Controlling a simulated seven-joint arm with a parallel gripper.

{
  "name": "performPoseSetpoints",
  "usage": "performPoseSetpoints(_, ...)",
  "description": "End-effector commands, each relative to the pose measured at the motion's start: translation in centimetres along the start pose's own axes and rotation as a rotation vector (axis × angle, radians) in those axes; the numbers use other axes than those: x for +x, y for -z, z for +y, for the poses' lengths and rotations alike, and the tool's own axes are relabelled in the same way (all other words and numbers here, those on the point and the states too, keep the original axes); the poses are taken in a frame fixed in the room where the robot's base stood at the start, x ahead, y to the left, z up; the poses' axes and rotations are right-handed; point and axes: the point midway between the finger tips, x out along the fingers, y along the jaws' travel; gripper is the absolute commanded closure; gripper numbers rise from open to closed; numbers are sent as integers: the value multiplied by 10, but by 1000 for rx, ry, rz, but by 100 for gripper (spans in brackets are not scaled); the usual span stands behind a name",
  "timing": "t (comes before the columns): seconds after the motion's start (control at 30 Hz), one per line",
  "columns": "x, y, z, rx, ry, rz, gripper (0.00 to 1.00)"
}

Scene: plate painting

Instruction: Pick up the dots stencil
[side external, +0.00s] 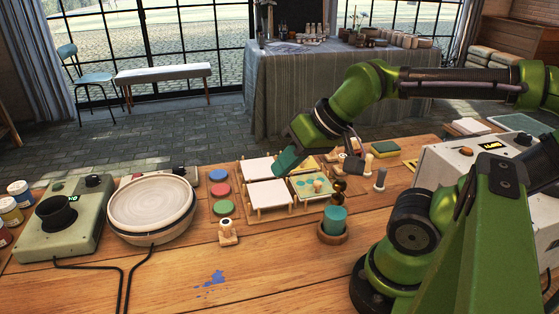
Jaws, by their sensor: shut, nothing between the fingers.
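The dots stencil (317,187) is a small pale square with teal dots. It lies at the front right of a group of square pieces on the wooden table and has a small light knob at its middle.
White squares (257,168) stand on low supports beside the stencil. Coloured pads (221,191) and a plate on a wheel (151,203) are at left. A knobbed stamp (226,232) stands in front.

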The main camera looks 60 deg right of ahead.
Motion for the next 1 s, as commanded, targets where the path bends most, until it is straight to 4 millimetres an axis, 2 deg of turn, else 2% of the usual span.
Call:
performPoseSetpoints(0.47, 0, 0, 0, 0, 0, 0, 98)
performPoseSetpoints(0.8, 0, 0, 0, 0, 0, 0, 46)
performPoseSetpoints(0.83, 0, 0, 0, 0, 0, 0, 43)
performPoseSetpoints(1.0, 0, 0, 0, 0, 0, 0, 43)
